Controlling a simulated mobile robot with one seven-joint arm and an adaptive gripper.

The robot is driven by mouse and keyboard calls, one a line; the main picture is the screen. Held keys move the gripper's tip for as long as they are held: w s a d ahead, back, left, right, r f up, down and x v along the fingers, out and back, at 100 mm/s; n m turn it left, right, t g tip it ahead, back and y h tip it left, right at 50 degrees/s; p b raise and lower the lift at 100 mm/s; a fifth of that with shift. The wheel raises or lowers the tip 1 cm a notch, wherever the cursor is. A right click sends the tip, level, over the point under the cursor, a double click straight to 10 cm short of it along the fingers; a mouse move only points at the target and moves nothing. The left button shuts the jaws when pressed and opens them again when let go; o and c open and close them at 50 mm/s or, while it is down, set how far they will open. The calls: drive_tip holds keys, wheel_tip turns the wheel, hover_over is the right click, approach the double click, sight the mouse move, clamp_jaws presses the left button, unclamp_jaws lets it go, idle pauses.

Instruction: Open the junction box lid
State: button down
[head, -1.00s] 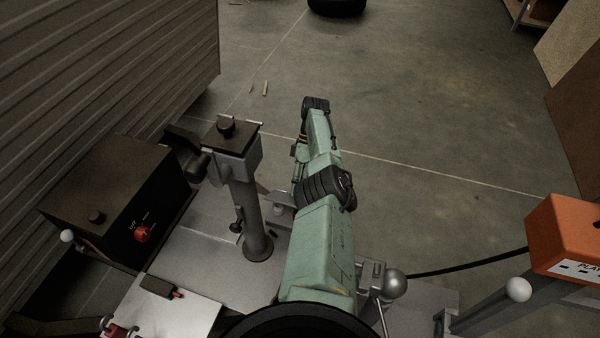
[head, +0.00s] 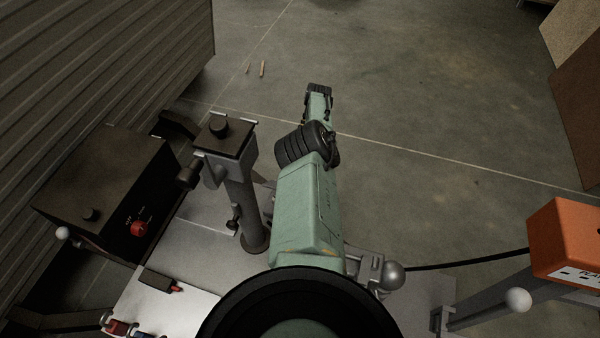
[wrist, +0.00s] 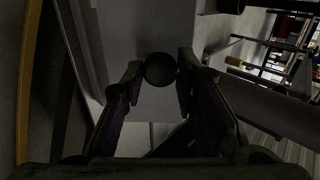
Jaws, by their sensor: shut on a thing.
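In the wrist view my gripper (wrist: 158,82) has its two fingertips on either side of a dark round knob (wrist: 160,68), shut on it. Behind the knob is a pale grey panel (wrist: 130,25). I cannot tell whether the knob and panel belong to the junction box lid; no open lid can be made out in the dim view.
A black box with a red knob (head: 138,228) and a grey post with a dark top (head: 240,190) stand at the left. An orange box (head: 562,238) and black cable (head: 465,260) are at the right. A ribbed wall (head: 100,75) is at the left. Open floor (head: 430,110) lies ahead.

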drive_tip(key=shift+s+f, duration=0.15)
drive_tip(key=c, duration=1.7)
unclamp_jaws()
drive_tip(key=o, duration=0.5)
drive_tip(key=shift+c, duration=0.2)
